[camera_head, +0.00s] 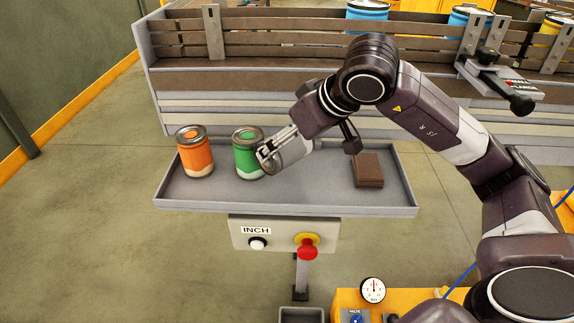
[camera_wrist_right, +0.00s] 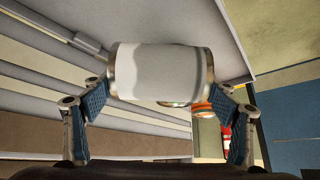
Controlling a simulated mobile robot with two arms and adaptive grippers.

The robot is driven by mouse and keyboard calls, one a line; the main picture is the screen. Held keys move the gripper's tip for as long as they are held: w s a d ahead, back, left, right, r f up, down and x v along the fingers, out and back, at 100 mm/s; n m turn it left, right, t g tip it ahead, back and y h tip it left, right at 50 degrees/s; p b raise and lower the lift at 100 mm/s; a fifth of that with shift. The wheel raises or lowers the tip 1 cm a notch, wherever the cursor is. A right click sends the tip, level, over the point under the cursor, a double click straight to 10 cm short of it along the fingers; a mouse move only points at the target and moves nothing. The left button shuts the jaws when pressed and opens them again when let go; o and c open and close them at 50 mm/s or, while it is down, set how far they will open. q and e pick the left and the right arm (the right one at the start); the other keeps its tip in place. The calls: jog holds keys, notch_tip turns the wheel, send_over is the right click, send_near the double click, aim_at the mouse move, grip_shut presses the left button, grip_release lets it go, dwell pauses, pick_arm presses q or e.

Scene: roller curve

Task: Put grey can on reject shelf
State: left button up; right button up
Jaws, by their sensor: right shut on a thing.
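The grey can (camera_wrist_right: 160,72) lies across the right wrist view, with its pale side facing the camera and a metal rim at each end. My right gripper (camera_wrist_right: 160,100) is shut on it, one blue-padded finger at each end. In the head view the grey can (camera_head: 294,150) is partly hidden by my right gripper (camera_head: 276,148), over the grey tray-like shelf (camera_head: 300,197). It is just right of the green can (camera_head: 247,152). I cannot tell whether it touches the shelf. My left gripper is not in view.
An orange can (camera_head: 196,152) stands at the shelf's left. A brown block (camera_head: 367,170) lies at its right. Below are a control box with a red button (camera_head: 307,249) and a gauge (camera_head: 373,290). A slatted conveyor wall (camera_head: 270,50) runs behind.

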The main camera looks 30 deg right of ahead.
aim_at(287, 166)
jog(key=shift+f, duration=3.15)
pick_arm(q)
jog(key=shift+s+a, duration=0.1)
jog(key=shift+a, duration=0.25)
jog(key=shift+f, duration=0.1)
pick_arm(e)
jog(key=shift+f, duration=0.15)
jog(key=o, duration=0.8)
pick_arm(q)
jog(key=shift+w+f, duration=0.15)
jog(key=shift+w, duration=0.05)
pick_arm(e)
jog(key=o, duration=0.5)
